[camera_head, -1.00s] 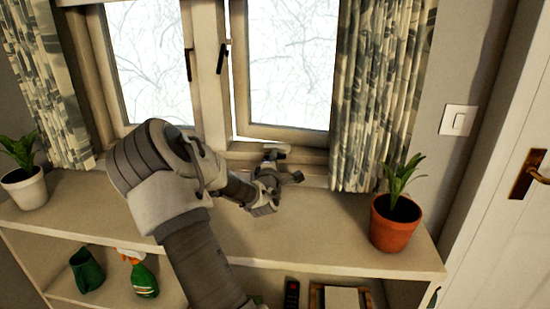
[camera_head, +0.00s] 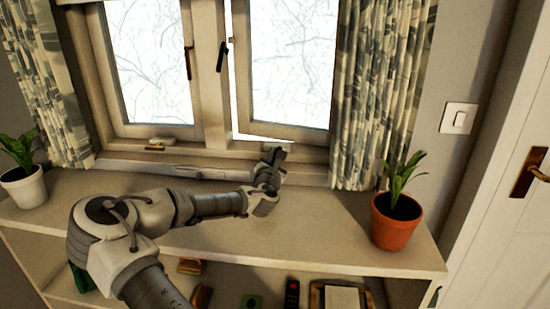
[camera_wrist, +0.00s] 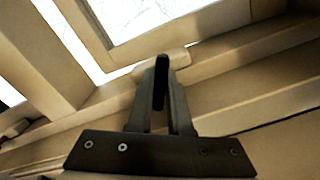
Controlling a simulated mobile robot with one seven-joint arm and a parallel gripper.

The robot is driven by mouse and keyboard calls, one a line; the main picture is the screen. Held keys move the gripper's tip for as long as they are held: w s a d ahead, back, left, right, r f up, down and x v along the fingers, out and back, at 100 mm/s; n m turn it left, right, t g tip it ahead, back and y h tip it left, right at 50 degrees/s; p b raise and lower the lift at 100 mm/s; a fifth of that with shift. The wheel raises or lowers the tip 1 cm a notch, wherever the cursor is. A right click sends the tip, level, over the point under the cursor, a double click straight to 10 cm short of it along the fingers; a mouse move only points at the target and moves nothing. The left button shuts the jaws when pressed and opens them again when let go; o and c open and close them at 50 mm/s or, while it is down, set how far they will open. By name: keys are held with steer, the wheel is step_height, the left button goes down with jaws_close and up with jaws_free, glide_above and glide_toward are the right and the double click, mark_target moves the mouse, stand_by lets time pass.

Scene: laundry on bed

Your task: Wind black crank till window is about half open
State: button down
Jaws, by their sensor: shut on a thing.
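The black crank (camera_wrist: 159,88) shows in the wrist view as a dark upright piece between my fingers, below a pale housing (camera_wrist: 178,60) on the sill. My gripper (camera_wrist: 161,72) is shut on it. In the head view my gripper (camera_head: 274,157) is at the foot of the right window sash (camera_head: 290,132) and hides most of the crank. This sash stands partly open, with a bright gap along its left side and bottom edge. The left sash (camera_head: 160,131) looks shut.
A brass-coloured crank (camera_head: 154,148) sits under the left sash. Patterned curtains (camera_head: 382,95) hang at both sides. A terracotta pot (camera_head: 396,225) stands right on the shelf top, a white pot (camera_head: 25,188) far left. The shelf top between is mostly clear.

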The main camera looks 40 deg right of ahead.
steer(key=n, duration=0.5)
steer(key=shift+n+b, duration=0.3)
steer(key=shift+b, duration=0.05)
stand_by(0.4)
steer(key=c, duration=0.8)
jaws_free()
steer(key=shift+c, duration=0.2)
steer(key=p+v, duration=0.2)
steer(key=v, duration=1.5)
steer(key=shift+s+a, duration=0.1)
steer(key=shift+a, duration=0.1)
